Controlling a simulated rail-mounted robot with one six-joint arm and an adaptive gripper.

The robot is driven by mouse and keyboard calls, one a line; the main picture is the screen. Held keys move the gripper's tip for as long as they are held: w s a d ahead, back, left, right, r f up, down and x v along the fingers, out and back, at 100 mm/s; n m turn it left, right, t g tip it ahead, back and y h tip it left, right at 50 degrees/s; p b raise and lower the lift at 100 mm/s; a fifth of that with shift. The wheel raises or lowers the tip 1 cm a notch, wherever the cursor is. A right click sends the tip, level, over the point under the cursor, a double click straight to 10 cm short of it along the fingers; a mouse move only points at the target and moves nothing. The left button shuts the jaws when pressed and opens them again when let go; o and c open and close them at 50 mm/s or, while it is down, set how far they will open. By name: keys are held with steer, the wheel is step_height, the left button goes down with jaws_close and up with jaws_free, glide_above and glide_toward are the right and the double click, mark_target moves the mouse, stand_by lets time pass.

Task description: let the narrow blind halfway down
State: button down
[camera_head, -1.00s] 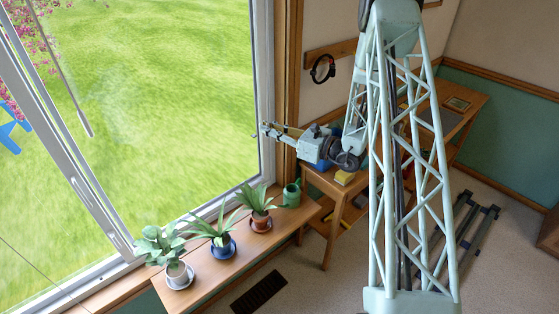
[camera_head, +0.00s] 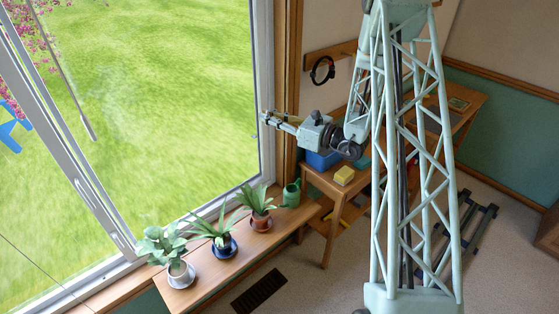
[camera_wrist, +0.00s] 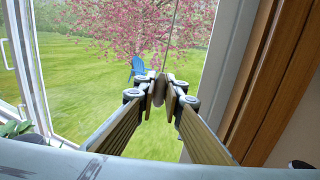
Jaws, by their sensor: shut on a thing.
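In the wrist view my gripper (camera_wrist: 160,88) is shut on a small dark grey cord pull (camera_wrist: 158,92). A thin cord (camera_wrist: 171,38) rises from the jaws to the top of the picture, in front of the window. In the head view my gripper (camera_head: 266,116) is beside the right window frame, and the pull is too small to make out there. The narrow blind itself is not in either view. Another cord with a long grey end (camera_head: 91,130) hangs in front of the glass at the left of the head view.
Several potted plants (camera_head: 222,245) and a green watering can (camera_head: 292,194) stand on the sill shelf below. A wooden window post (camera_wrist: 268,85) is close on the right of my gripper. A desk with a yellow block (camera_head: 344,175) stands below my arm.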

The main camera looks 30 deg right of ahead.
steer(key=shift+r+p, duration=0.4)
steer(key=shift+r, duration=1.1)
step_height(320, 180, up, 9)
steer(key=p, duration=0.3)
steer(key=shift+r, duration=0.1)
steer(key=shift+w+d+r, duration=0.1)
steer(key=shift+w+d, duration=0.1)
steer(key=shift+d, duration=0.6)
steer(key=shift+w+d, duration=0.15)
steer(key=shift+d, duration=0.7)
steer(key=shift+w+d+r, duration=0.1)
steer(key=shift+w+d, duration=0.1)
steer(key=shift+d, duration=0.6)
steer(key=c, duration=2.6)
jaws_free()
steer(key=shift+o, duration=0.2)
